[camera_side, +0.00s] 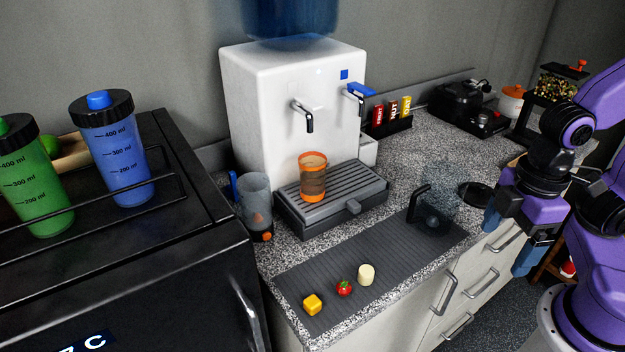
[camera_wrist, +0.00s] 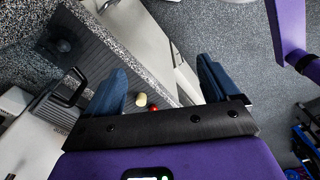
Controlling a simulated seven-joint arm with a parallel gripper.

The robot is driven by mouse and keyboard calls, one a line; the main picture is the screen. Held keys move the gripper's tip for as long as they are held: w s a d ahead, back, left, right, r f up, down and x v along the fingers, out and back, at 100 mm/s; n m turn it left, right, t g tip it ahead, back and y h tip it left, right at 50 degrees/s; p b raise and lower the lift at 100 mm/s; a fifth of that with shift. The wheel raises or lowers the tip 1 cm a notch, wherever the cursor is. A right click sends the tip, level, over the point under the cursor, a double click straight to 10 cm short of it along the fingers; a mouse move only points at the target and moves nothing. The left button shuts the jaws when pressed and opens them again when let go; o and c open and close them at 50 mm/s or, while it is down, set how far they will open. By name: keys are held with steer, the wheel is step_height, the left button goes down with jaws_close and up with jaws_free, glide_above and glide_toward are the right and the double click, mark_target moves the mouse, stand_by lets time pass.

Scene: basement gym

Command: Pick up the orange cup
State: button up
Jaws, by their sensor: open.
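The orange cup (camera_side: 313,177) is see-through with an orange rim and base. It stands upright on the slotted drip tray (camera_side: 292,206) of the white water dispenser (camera_side: 262,95) in the side view. The cup cannot be made out in the wrist view. My gripper (camera_side: 508,243) is at the right of the side view, beyond the counter's front edge and well apart from the cup. In the wrist view my gripper (camera_wrist: 162,88) shows two blue fingers spread wide with nothing between them.
A clear pitcher with a black handle (camera_side: 421,203) stands between my gripper and the tray. A clear jug (camera_side: 255,199) is left of the tray. A yellow cube (camera_side: 312,305), a tomato (camera_side: 344,288) and a cream cylinder (camera_side: 366,274) lie near the front of the grey mat (camera_side: 330,262).

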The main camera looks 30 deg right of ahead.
step_height(320, 180, up, 5)
steer(key=w+a+f+m+t+y, duration=0.1)
steer(key=w+a+m+y, duration=0.2)
steer(key=a, duration=0.5)
steer(key=w+a+f+y, duration=0.1)
steer(key=w+a+y, duration=0.2)
steer(key=w+a, duration=0.45)
steer(key=w+a+m+t+y, duration=0.1)
steer(key=w+a+m+t, duration=0.35)
steer(key=w+a, duration=0.5)
steer(key=r+m+t+h, duration=0.2)
steer(key=m+t+h, duration=0.85)
steer(key=h, duration=0.35)
glide_above(315, 187)
steer(key=v, duration=0.5)
steer(key=n, duration=0.1)
step_height(315, 187, down, 13)
steer(key=shift+w+r, duration=0.1)
steer(key=shift+d+f, duration=0.1)
steer(key=shift+f, duration=0.15)
steer(key=shift+w+d, duration=0.1)
steer(key=shift+w, duration=0.25)
steer(key=shift+x, duration=3.4)
steer(key=shift+r, duration=0.15)
steer(key=c, duration=1.1)
